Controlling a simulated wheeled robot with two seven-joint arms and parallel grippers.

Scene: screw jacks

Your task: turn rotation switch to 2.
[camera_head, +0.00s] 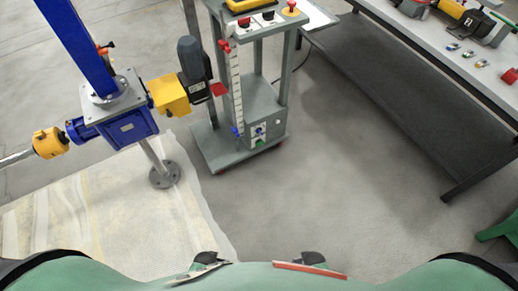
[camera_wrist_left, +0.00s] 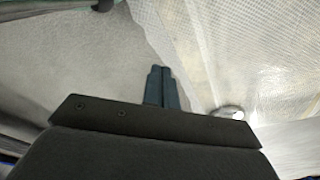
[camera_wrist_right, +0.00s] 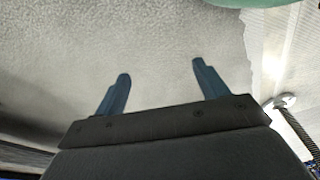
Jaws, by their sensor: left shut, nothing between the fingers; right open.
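A grey cart (camera_head: 228,150) stands at the upper middle of the head view. Its top carries small switches on white plates, among them a black knob (camera_head: 268,15) that looks like a rotary switch; its markings are too small to read. Another small control (camera_head: 244,21) sits to its left. My left gripper (camera_wrist_left: 160,69) is shut and empty over the floor in its wrist view. My right gripper (camera_wrist_right: 160,69) is open and empty over the floor in its wrist view. No wrist view shows the cart's switches, and both grippers are well apart from them.
A blue post with a screw jack (camera_head: 130,127) and yellow couplings stands left of the cart. A red mushroom button (camera_head: 291,8) is at the cart's top right. A workbench (camera_head: 440,45) stands at the right. Grey floor (camera_head: 330,190) between is clear.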

